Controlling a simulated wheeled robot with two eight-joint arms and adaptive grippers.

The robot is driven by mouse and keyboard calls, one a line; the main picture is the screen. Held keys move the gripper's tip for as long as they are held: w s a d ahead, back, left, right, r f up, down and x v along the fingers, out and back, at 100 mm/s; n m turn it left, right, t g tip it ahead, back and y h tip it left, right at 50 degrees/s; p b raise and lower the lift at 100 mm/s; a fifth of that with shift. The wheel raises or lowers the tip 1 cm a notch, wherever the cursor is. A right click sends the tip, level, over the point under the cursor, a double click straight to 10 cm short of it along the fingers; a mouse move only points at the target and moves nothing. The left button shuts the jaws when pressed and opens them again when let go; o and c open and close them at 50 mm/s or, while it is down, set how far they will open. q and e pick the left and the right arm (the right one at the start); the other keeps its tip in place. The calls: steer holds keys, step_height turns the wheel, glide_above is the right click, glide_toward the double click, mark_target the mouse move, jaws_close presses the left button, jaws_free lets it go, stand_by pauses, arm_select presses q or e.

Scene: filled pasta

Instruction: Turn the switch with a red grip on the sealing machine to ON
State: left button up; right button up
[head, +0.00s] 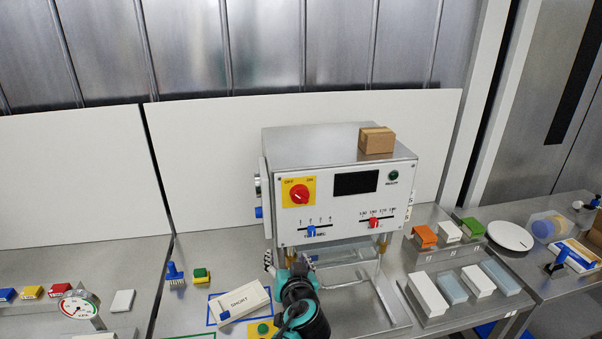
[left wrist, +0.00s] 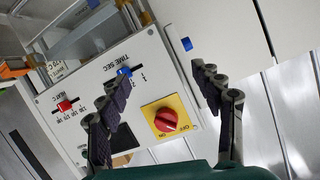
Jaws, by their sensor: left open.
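The sealing machine (head: 340,214) is a grey box with a white front panel. Its switch (head: 299,194) has a red round grip on a yellow plate, with OFF printed at upper left and ON at upper right. I cannot tell for sure which way the grip points. In the left wrist view the red grip (left wrist: 166,120) appears rotated, between my two spread fingers but beyond them. My left gripper (head: 290,264) is open and empty, in front of and below the switch, not touching it. My right gripper is not in view.
A blue slider (head: 311,231) and a red slider (head: 373,223) sit below the display (head: 356,181). A cardboard box (head: 376,140) rests on top of the machine. A tilted white block marked SHORT (head: 240,301) lies left of my arm. Racks of blocks (head: 427,296) stand right.

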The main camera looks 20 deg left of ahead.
mark_target(301, 198)
arm_select(q)
steer(key=w+d+r+t+y+p, duration=0.15)
steer(key=w+r+t+p, duration=0.35)
steer(key=r, duration=0.5)
steer(key=shift+g, duration=0.7)
steer(key=x, duration=0.2)
steer(key=b+x, duration=0.1)
steer(key=x, duration=0.5)
steer(key=shift+w+d+b, duration=0.25)
steer(key=shift+d+b, duration=0.05)
steer(key=shift+d, duration=0.1)
steer(key=c, duration=1.2)
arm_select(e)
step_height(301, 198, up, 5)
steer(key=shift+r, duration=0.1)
